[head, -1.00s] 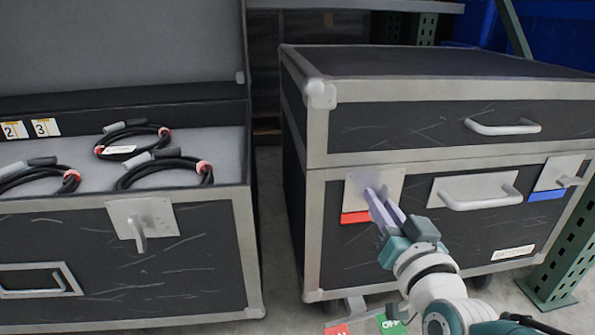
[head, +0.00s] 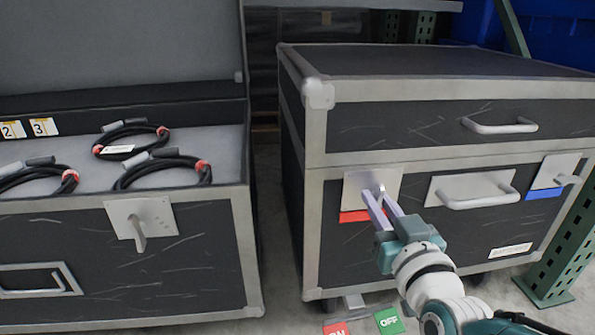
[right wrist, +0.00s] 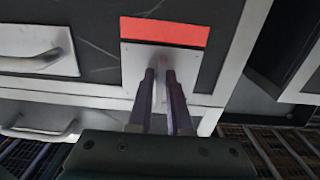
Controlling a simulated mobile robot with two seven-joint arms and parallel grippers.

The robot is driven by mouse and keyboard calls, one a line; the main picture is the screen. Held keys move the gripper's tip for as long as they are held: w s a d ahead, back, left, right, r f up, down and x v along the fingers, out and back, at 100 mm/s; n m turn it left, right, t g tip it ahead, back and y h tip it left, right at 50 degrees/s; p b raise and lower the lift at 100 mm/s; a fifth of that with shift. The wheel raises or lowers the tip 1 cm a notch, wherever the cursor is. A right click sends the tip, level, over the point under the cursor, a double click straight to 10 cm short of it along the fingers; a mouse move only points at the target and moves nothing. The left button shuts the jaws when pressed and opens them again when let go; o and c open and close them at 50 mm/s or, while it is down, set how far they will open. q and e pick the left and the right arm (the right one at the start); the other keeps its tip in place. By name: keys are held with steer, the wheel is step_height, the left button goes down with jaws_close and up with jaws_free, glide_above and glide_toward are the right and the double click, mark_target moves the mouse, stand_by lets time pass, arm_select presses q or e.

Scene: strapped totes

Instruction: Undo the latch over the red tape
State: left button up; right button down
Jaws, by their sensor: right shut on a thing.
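The closed black case (head: 440,120) with metal edging stands on the right in the head view. The latch over the red tape is a metal plate (head: 356,183) with a small lever at its middle. The red tape (head: 354,216) runs just below the plate. My right gripper (head: 373,194) is at this latch, with its fingers shut on the lever. In the right wrist view the latch plate (right wrist: 132,65) and the red tape (right wrist: 165,31) appear upside down, and the fingers (right wrist: 160,76) cover most of the lever. My left gripper is not in view.
A second latch over blue tape (head: 544,194) is at the case's right, past a pull handle (head: 478,190). An open case (head: 120,260) with coiled cables stands on the left. A green post (head: 562,245) is at the far right.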

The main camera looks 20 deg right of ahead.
steer(key=c, duration=1)
jaws_free()
steer(key=shift+o, duration=0.2)
steer(key=shift+s, duration=0.1)
steer(key=shift+s+a+r+p, duration=0.1)
steer(key=shift+s+p, duration=0.2)
steer(key=shift+p, duration=0.05)
steer(key=p+v, duration=0.3)
steer(key=v, duration=0.6)
steer(key=shift+p, duration=0.35)
steer(key=shift+s, duration=0.1)
